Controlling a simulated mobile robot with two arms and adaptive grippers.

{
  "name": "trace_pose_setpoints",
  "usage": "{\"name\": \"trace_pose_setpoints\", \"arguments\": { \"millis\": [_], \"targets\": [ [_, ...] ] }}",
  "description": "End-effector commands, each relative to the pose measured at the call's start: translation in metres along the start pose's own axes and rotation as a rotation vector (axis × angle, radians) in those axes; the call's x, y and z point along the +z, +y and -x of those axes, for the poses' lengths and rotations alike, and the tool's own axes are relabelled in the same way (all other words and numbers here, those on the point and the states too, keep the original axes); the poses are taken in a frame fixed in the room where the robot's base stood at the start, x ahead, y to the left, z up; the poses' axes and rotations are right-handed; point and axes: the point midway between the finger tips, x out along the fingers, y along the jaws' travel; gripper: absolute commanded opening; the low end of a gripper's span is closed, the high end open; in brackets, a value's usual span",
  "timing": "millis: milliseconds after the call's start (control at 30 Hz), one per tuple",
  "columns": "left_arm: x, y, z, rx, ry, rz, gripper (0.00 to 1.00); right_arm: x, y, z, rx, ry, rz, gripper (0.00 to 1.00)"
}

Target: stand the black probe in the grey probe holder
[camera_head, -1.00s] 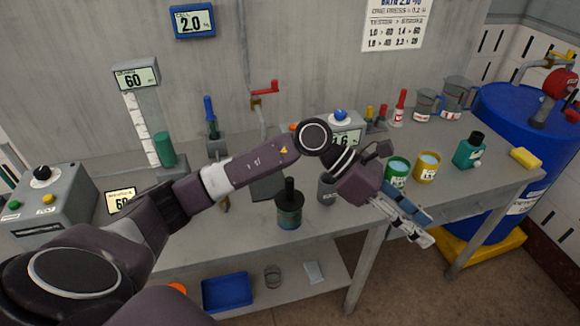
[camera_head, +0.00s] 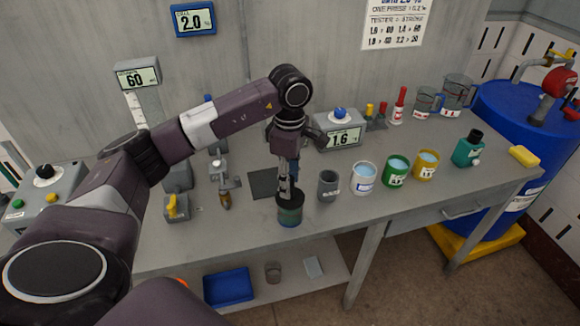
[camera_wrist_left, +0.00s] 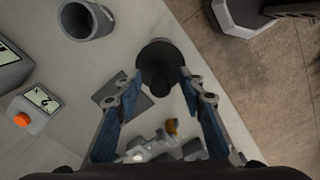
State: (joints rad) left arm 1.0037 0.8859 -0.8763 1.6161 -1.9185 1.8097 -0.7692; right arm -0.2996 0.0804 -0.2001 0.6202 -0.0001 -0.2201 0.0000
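A hollow grey cup (camera_head: 328,186), likely the grey probe holder, stands just right of the jar. It looks empty in the left wrist view (camera_wrist_left: 86,20). My right gripper is not in view.
White, green and yellow tins stand right of the grey cup, the white tin (camera_head: 363,178) nearest. A tester (camera_head: 340,132) reading 1.6 stands behind. A dark flat pad (camera_head: 263,183) lies behind the jar. Valve fittings (camera_head: 225,190) stand to the left.

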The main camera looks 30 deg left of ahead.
Motion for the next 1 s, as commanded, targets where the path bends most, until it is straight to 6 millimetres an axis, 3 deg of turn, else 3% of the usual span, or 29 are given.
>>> {"name": "trace_pose_setpoints", "arguments": {
  "millis": [233, 567, 900, 967, 1000],
  "targets": [
    [0.001, -0.001, -0.024, -0.002, -0.001, -0.001, 0.37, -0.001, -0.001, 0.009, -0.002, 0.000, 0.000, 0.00],
    [0.001, 0.000, -0.028, 0.000, -0.002, -0.001, 0.36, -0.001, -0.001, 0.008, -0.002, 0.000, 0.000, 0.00],
    [0.001, 0.000, -0.028, 0.000, -0.002, -0.001, 0.00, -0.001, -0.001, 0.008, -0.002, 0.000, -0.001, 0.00],
    [0.001, 0.000, -0.028, 0.000, -0.002, -0.001, 0.00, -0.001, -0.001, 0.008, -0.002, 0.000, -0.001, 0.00],
    [0.001, 0.000, -0.028, 0.000, -0.002, -0.001, 0.13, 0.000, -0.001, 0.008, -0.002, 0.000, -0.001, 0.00]
  ]
}}
